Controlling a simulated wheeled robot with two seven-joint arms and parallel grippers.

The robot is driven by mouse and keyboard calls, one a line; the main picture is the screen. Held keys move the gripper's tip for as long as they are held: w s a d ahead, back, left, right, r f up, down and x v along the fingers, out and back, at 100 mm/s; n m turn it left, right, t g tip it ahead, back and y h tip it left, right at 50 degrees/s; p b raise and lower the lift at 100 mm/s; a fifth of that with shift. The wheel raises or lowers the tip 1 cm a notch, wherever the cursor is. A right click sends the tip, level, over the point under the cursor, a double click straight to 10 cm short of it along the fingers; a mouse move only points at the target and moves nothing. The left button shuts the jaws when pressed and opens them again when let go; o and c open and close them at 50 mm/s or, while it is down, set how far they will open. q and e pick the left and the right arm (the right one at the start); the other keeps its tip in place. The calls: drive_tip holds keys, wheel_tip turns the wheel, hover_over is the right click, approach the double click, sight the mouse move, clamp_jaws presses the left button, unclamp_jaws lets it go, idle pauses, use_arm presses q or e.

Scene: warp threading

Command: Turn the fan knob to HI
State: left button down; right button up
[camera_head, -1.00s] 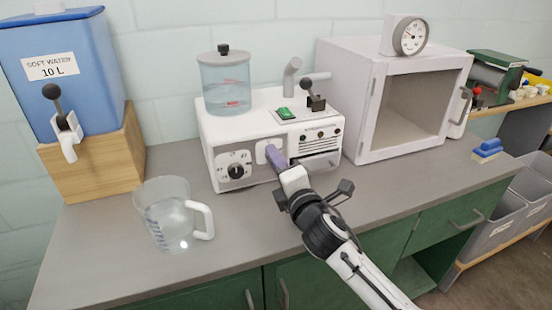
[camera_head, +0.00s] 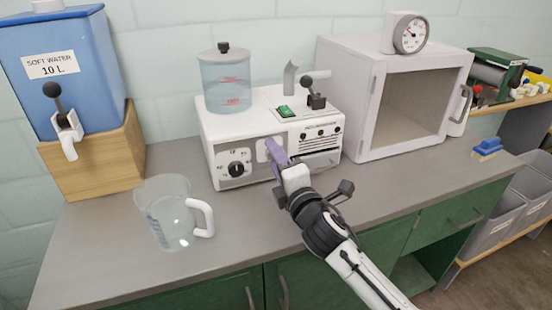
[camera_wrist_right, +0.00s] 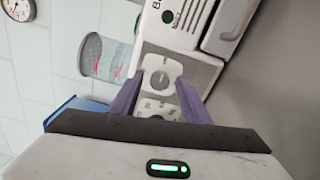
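A white machine (camera_head: 215,140) stands on the grey counter. Its front has a black round dial (camera_head: 236,168) on a white scale plate at the left. A second pale plate (camera_head: 262,150) beside it is partly hidden behind my right gripper (camera_head: 275,150). My right gripper's purple fingers (camera_wrist_right: 160,82) are spread on either side of the plates, with nothing visibly clamped. Lettering is too small to read, so I cannot tell which knob is the fan's. My left gripper is not in view.
A clear jug (camera_head: 170,215) stands front left. A blue water tank (camera_head: 55,75) on a wooden block is behind it. A white cabinet (camera_head: 363,100) stands right of the machine, with a blue brush (camera_head: 488,147) nearby. The counter's front right is clear.

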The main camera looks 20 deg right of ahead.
drive_tip(key=s, duration=1)
drive_tip(key=shift+s+d, duration=0.15)
drive_tip(key=shift+d, duration=0.1)
